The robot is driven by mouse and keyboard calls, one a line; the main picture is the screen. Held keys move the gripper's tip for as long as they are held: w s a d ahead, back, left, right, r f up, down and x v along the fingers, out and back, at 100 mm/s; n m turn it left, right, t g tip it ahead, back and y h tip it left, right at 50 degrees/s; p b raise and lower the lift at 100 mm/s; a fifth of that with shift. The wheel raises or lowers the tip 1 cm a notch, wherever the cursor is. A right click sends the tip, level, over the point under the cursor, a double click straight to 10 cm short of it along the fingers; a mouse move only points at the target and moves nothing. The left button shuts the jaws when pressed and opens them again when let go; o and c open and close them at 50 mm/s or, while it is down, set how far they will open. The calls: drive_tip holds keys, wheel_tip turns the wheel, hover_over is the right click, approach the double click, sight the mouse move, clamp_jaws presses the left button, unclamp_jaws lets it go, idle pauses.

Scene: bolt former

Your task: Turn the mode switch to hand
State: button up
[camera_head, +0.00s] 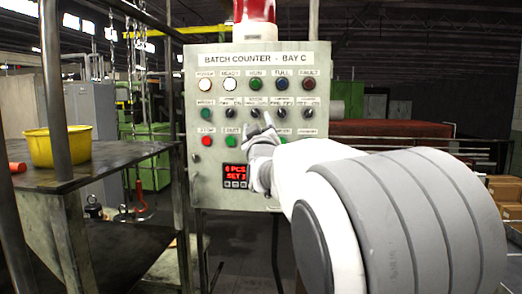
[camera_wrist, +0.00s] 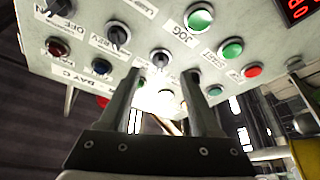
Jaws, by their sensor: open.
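The grey control panel (camera_head: 318,175), headed "BATCH COUNTER - BAY C", carries a row of black selector knobs below its lamps. The middle knob (camera_head: 256,112), under the green run lamp, also shows in the wrist view (camera_wrist: 159,60), just beyond and between my fingertips. Two more knobs (camera_wrist: 118,35) (camera_wrist: 60,7) lie to its left there. The small labels are too blurred to tell surely which knob is the mode switch. My gripper (camera_head: 262,120) is open in front of the panel; its fingers (camera_wrist: 160,76) hold nothing. No contact with a knob can be made out.
A green JOG button (camera_wrist: 199,17), another green button (camera_wrist: 230,49) and a red button (camera_wrist: 252,71) are close by on the panel. A red digital display (camera_head: 236,170) sits lower down. A yellow bowl (camera_head: 58,147) stands on a table (camera_head: 110,158) at left.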

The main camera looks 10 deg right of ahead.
drive_tip(key=b+v, duration=0.1)
drive_tip(key=v, duration=1.1)
drive_tip(key=shift+s+f+b, duration=0.2)
drive_tip(key=shift+b, duration=0.2)
drive_tip(key=s+f+m+g+y, duration=0.1)
drive_tip(key=s+f+m+g, duration=0.1)
drive_tip(key=s+f+g, duration=0.6)
drive_tip(key=s+d+f+m+g+y+p, duration=0.1)
drive_tip(key=s+f+m+g, duration=0.2)
drive_tip(key=s+f+g, duration=0.5)
drive_tip(key=s+f, duration=1)
drive_tip(key=s, duration=0.4)
drive_tip(key=shift+d, duration=0.2)
drive_tip(key=shift+s+r, duration=0.1)
